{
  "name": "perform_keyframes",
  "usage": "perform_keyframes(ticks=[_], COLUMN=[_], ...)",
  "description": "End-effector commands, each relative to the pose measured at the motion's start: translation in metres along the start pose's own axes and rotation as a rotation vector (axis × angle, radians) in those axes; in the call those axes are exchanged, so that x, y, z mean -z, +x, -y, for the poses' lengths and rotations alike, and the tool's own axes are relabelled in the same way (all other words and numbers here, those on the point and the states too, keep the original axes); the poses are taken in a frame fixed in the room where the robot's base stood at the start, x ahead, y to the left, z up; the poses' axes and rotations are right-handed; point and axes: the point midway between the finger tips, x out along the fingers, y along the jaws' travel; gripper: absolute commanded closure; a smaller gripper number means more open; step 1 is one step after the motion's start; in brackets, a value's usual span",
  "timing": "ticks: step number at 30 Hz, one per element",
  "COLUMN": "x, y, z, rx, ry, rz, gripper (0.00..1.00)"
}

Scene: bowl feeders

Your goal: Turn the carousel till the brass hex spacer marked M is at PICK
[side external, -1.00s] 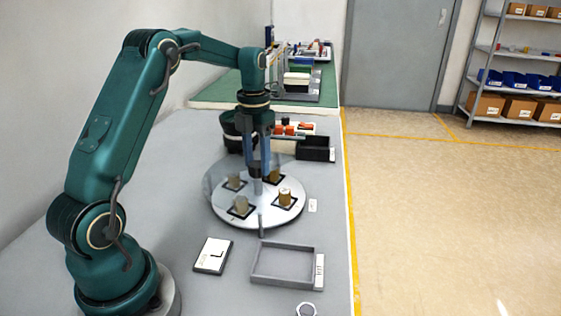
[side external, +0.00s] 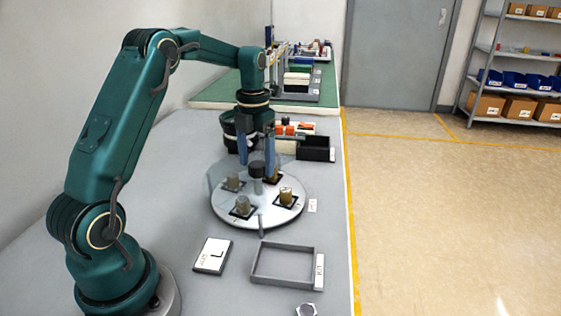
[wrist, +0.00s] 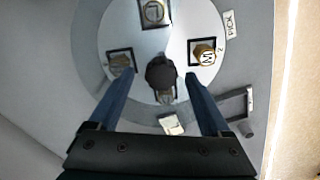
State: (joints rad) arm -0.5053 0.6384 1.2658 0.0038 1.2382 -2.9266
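The round pale carousel (side external: 262,214) carries several hex spacers on dark square pads. In the wrist view, the brass spacer marked M (wrist: 205,54) sits at the right of the disc, just below and left of the PICK label (wrist: 230,25). Another spacer (wrist: 152,11) is at the top and one (wrist: 120,61) at the left. In the side view, a brass spacer (side external: 286,194) stands closest to the small label (side external: 312,205); I cannot read its mark there. My gripper (side external: 257,172) is open, its blue fingers apart on either side of the dark central knob (wrist: 161,73).
A card marked L (side external: 212,255) and an empty grey tray (side external: 254,264) lie in front of the carousel. A hex nut (side external: 306,310) is at the front edge. A black bin (side external: 315,148) and orange parts stand behind. Bare table lies left of the carousel.

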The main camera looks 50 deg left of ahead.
Motion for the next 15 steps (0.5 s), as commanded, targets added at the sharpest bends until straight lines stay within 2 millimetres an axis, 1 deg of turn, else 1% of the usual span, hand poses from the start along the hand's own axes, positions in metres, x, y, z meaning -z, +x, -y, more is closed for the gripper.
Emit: perform_keyframes(ticks=[8, 11, 15], x=[-0.001, -0.002, -0.001], y=[-0.002, -0.011, -0.031], z=[0.001, 0.001, 0.001], rx=[0.002, 0.002, 0.001], ry=[0.001, 0.001, 0.001], rz=[0.002, 0.005, 0.005], gripper=[0.19, 0.19, 0.19])
